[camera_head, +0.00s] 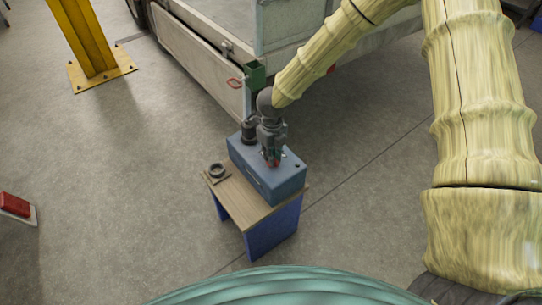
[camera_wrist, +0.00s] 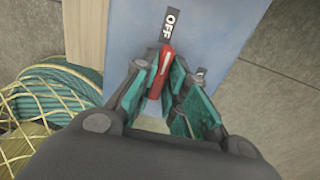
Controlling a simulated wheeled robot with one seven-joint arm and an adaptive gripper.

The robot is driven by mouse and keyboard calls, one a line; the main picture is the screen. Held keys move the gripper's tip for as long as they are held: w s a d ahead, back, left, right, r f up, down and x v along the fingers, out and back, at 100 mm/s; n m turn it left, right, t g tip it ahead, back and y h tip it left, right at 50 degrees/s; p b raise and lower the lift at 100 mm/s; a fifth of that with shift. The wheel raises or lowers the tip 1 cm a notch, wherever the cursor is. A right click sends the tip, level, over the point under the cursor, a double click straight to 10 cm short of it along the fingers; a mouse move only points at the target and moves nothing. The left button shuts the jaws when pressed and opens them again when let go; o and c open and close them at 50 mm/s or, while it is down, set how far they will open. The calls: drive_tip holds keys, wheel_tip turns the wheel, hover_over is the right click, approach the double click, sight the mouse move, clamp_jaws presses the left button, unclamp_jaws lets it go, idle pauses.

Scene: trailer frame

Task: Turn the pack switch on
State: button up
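The pack switch is a red handle (camera_wrist: 162,68) with a white line, on top of a blue-grey box (camera_head: 278,184). In the wrist view the handle points up, nearly at the OFF label (camera_wrist: 169,22). A second label (camera_wrist: 201,72) at its right is mostly hidden by a finger. My gripper (camera_wrist: 162,76) reaches down onto the box, its teal pads close in on both sides of the handle and seemingly shut on it. In the head view my gripper (camera_head: 272,158) covers most of the switch.
The box stands on a small wooden-topped bench (camera_head: 238,208) with blue sides. A dark ring on a plate (camera_head: 217,172) lies at its left. A trailer (camera_head: 205,50) stands behind, with a green bracket (camera_head: 255,73). A yellow post (camera_head: 88,40) is far left.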

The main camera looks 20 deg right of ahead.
clamp_jaws()
drive_tip(key=m, duration=0.4)
drive_tip(key=shift+m, duration=0.6)
drive_tip(key=m, duration=0.3)
drive_tip(key=shift+m, duration=1.1)
drive_tip(key=shift+b, duration=0.3)
